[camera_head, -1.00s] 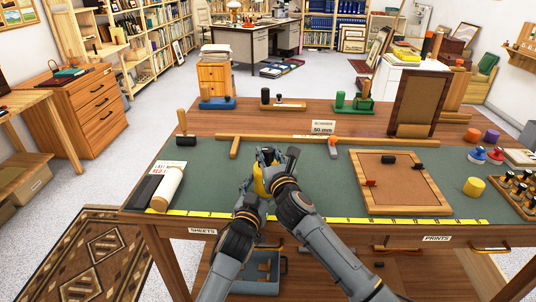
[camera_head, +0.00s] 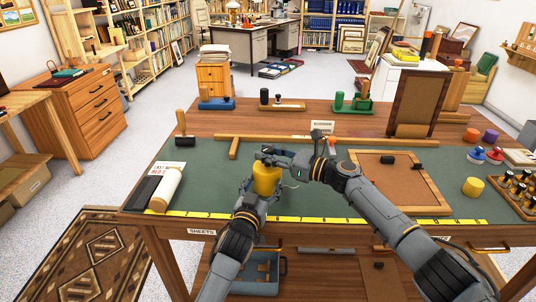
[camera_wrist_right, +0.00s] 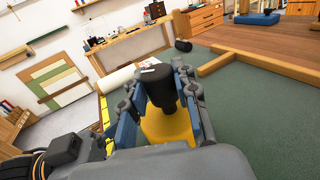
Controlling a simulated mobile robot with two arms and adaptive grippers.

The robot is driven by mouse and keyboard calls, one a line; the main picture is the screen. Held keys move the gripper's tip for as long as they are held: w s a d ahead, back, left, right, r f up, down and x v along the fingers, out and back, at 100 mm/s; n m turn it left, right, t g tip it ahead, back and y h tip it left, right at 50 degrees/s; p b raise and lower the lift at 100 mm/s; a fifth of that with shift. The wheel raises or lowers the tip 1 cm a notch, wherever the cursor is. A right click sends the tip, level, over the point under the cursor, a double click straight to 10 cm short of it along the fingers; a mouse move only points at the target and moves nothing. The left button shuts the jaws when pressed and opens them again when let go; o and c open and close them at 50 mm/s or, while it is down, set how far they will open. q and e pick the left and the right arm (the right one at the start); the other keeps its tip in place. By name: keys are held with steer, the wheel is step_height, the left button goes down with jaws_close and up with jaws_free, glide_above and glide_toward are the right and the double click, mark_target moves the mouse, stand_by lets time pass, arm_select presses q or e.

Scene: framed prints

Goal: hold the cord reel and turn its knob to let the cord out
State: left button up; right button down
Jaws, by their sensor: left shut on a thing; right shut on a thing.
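The yellow cord reel (camera_head: 266,180) is held upright above the front edge of the green mat. My left gripper (camera_head: 259,192) is shut on its body from below. My right gripper (camera_head: 275,156) is shut at the top of the reel, its arm coming in from the right. In the right wrist view, the black knob (camera_wrist_right: 160,85) stands between the fingers of my right gripper (camera_wrist_right: 157,95), with the yellow reel (camera_wrist_right: 167,128) under it. A thin dark curve beside the reel in the head view may be cord; I cannot tell.
The green mat (camera_head: 200,190) has a yellow measuring strip (camera_head: 330,220) along its front. A wooden panel (camera_head: 430,192) lies to the right, partly behind my right arm. A wooden bar (camera_head: 270,138) lies behind the reel. A white roll (camera_head: 168,187) lies at left.

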arm_select(q)
steer(key=shift+f, duration=0.2)
arm_select(e)
steer(key=shift+a+r+n+g+y, duration=0.1)
steer(key=shift+r+n+g+y, duration=0.15)
steer(key=shift+n+g+y, duration=0.45)
steer(key=shift+g, duration=0.3)
steer(key=shift+s+a+f+g, duration=0.1)
steer(key=shift+s+g, duration=0.1)
steer(key=shift+g, duration=0.3)
steer(key=shift+s+a, duration=0.1)
steer(key=shift+s, duration=0.05)
steer(key=c, duration=1)
jaws_free()
steer(key=shift+f, duration=0.1)
arm_select(q)
steer(key=shift+c, duration=0.2)
